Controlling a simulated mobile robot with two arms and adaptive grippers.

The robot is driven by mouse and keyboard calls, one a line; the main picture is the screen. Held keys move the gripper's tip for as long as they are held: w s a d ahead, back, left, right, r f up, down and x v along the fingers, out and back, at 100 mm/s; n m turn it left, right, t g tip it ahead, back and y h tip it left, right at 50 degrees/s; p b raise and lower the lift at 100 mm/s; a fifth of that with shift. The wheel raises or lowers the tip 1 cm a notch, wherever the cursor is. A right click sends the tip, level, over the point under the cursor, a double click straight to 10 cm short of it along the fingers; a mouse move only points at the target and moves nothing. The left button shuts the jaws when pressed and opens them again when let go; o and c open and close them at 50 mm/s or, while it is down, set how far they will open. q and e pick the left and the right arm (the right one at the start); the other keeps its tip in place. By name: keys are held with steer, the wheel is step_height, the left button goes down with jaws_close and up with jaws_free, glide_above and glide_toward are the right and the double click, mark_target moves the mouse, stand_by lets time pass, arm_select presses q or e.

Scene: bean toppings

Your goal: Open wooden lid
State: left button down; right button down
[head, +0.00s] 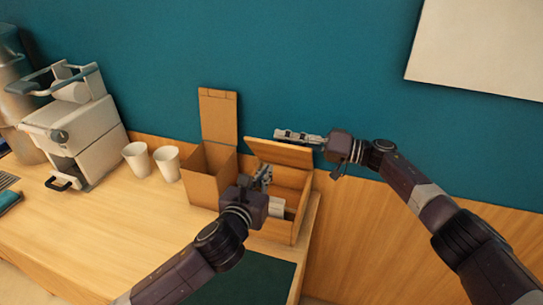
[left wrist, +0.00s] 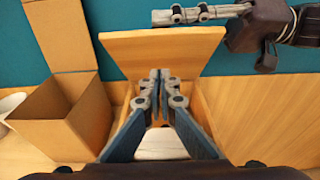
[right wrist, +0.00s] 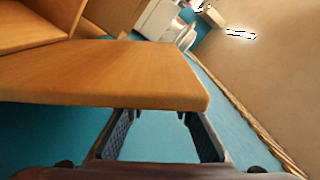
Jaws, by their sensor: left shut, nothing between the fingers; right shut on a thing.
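The wooden lid (head: 280,153) stands raised and tilted at the back of the wooden box (head: 298,212), whose inside shows. It also shows in the left wrist view (left wrist: 165,50) and the right wrist view (right wrist: 120,75). My right gripper (head: 285,134) is at the lid's top edge, shut on the lid; the lid hides its fingertips in the right wrist view. My left gripper (head: 266,174) is shut and empty, with its tips together (left wrist: 160,76) over the box opening, in front of the lid. My left gripper hides part of the box.
A second box (head: 205,172) with its lid upright stands just left. Two white cups (head: 137,160) and a coffee machine (head: 85,140) stand further left. A dark mat (head: 255,275) lies at the front. The counter's right edge is close to the box.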

mark_target(276, 149)
arm_select(q)
steer(key=shift+w+d+r, duration=0.3)
steer(key=shift+w, duration=0.45)
steer(key=shift+w+d+r, duration=0.35)
steer(key=shift+w, duration=0.45)
steer(key=shift+w+d+r, duration=0.3)
steer(key=shift+w, duration=0.45)
